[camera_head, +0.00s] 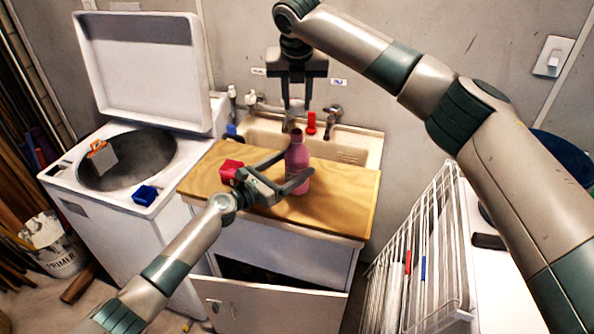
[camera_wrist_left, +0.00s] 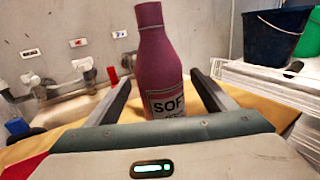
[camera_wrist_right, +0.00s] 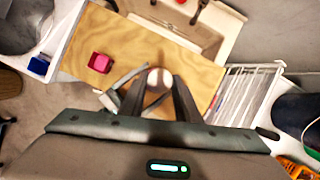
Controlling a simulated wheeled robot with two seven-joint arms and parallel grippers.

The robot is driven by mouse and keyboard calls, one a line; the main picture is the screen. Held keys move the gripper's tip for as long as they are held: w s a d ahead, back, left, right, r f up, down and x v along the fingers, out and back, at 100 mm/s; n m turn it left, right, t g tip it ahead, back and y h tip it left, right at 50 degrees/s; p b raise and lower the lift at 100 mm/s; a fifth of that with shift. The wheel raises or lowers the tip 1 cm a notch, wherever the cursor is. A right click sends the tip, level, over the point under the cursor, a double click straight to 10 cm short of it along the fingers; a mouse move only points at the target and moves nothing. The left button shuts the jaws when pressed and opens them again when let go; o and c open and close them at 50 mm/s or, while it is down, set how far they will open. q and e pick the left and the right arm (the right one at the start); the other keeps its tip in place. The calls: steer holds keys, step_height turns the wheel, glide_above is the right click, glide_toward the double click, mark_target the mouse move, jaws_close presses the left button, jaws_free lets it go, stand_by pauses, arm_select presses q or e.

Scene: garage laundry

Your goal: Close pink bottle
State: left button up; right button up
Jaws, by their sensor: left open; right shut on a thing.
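The pink bottle (camera_head: 298,165) stands upright on the wooden counter. My left gripper (camera_head: 294,168) is open, with one finger on each side of the bottle's body. My right gripper (camera_head: 297,103) points down above the bottle's dark neck opening, with a gap between. In the right wrist view, it is shut on a small round whitish thing (camera_wrist_right: 159,79), which looks like a cap. This thing hides most of the bottle below it.
A red block (camera_head: 230,171) lies on the wooden counter (camera_head: 345,200) left of the bottle. A sink (camera_head: 350,146) with taps is behind. The open washer (camera_head: 110,205) is at left, with a blue block (camera_head: 146,195) on its edge. A white wire rack (camera_head: 425,240) is at right.

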arm_select(q)
steer(key=c, duration=1.6)
arm_select(e)
glide_above(297, 131)
steer(key=s, duration=0.1)
steer(key=shift+f, duration=2.45)
steer(key=shift+f, duration=0.15)
steer(key=shift+f, duration=0.75)
steer(key=shift+f, duration=0.55)
